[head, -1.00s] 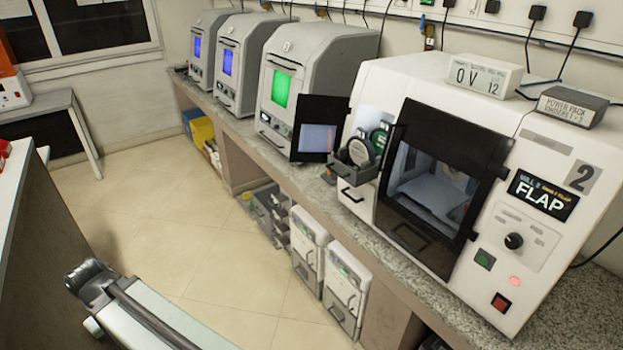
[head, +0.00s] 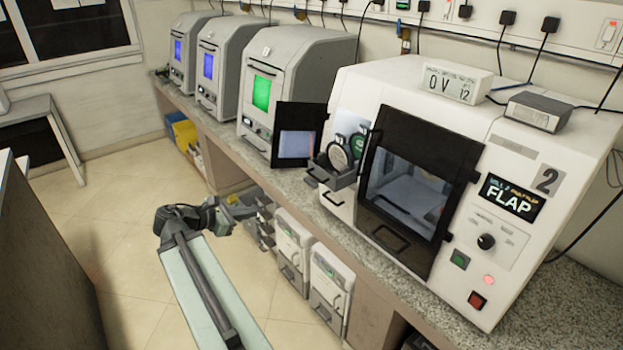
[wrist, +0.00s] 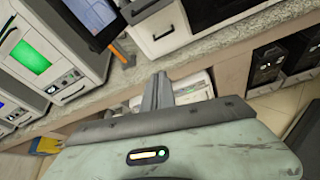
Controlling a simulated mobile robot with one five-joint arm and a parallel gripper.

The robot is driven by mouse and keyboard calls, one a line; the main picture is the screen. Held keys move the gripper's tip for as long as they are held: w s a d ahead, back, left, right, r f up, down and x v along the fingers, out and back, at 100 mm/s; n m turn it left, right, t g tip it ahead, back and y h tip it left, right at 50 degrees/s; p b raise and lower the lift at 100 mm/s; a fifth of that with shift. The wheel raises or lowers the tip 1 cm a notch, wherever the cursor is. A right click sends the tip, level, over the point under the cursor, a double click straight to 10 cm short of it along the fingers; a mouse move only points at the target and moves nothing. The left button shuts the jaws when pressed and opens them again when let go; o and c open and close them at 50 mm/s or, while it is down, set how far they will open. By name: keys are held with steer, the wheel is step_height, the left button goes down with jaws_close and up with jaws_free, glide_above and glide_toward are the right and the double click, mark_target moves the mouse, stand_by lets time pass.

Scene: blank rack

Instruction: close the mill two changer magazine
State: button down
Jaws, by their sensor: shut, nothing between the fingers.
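Mill two (head: 365,95) is the white machine marked 2 on the counter, with a display reading FLAP. Its changer magazine (head: 338,180) sticks out from the left of its front as a dark drawer holding round discs (head: 340,155), one labelled in white. The magazine is open. My gripper (head: 250,208) is low in front of the counter, to the left of and below the magazine, apart from it. In the wrist view my gripper (wrist: 158,92) has its fingers together, pointing at the counter front, with nothing held.
A dark screen panel (head: 297,135) juts out just left of the magazine. Mill two's dark window door (head: 412,185) is to its right. Grey machines (head: 285,75) stand farther left. White units (head: 330,280) stand under the counter. The aisle floor (head: 120,230) is clear.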

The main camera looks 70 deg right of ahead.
steer(key=s+d+r+n+g+h, duration=0.2)
steer(key=s+d+r+g, duration=0.1)
steer(key=s+d+r, duration=0.3)
steer(key=f+b+x, duration=0.1)
steer(key=b+x, duration=0.1)
steer(key=x, duration=1.1)
steer(key=shift+s+b, duration=0.3)
steer(key=shift+b, duration=0.1)
steer(key=shift+f, duration=0.1)
